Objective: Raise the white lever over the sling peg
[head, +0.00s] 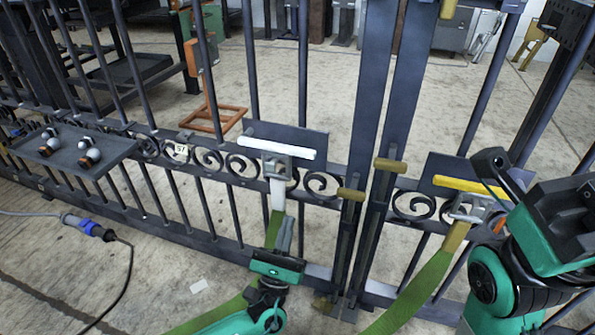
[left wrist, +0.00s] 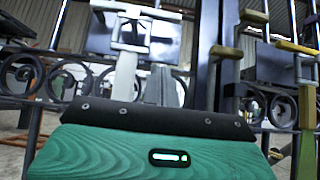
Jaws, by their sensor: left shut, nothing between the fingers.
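A white strip, seemingly the white lever (head: 278,194), hangs from a metal bracket (head: 277,166) on the gate; it also shows in the left wrist view (left wrist: 126,76). A white horizontal bar (head: 276,148) sits just above the bracket. I cannot tell which part is the sling peg. A green sling (head: 274,229) runs down from the strip's lower end. My left gripper (head: 287,226) is shut and empty, pointing up just right of the strip's lower end and the sling. Whether it touches them is unclear. My right arm is at the right; its fingers are not clear.
The dark gate has upright bars, scrollwork and two central posts (head: 389,100). A yellow bar (head: 470,185) with a second green sling (head: 420,287) is on the right leaf. A tray (head: 72,150) with several small objects is at the left. A cable with a blue connector (head: 90,228) lies on the floor.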

